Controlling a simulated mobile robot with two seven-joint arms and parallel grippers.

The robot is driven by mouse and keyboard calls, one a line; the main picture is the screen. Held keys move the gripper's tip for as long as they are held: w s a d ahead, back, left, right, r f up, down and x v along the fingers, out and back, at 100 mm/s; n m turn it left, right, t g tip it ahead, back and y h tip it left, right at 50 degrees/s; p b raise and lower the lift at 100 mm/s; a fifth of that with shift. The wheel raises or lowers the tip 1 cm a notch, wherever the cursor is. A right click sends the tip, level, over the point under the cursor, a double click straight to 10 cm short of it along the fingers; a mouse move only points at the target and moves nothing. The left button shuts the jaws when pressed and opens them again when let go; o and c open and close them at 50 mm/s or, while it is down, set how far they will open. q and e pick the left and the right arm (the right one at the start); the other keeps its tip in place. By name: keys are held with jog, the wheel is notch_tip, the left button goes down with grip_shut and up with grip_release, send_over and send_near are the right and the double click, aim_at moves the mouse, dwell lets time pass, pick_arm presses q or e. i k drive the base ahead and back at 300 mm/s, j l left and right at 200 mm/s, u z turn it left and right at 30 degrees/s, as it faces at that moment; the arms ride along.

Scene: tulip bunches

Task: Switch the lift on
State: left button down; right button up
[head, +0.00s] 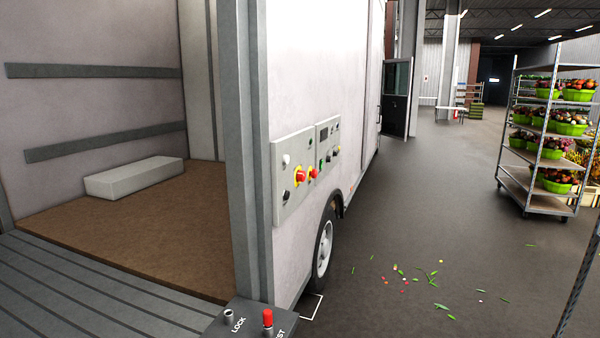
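A grey control panel (294,175) is fixed on the truck's side, just right of the open cargo bay. It carries red buttons on yellow rings (300,176), a black knob and other small controls. A second panel (328,140) with a small dark display and more buttons sits beside it. The lift platform (90,295), grey and ribbed, is level at the bay's edge. At the bottom, a dark box (247,322) has a metal switch marked LOCK (228,316) and a red-capped control (268,318) with a partly cut-off label. Neither gripper is in view.
The truck bay holds a white block (134,178) on its brown floor. A wheeled rack (540,183) of green flower tubs stands at right. Leaves and petals (425,275) lie on the floor. The floor between truck and rack is otherwise clear.

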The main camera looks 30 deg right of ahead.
aim_at(301, 176)
jog(key=i+l+u, duration=0.15)
jog(key=i+l, duration=0.65)
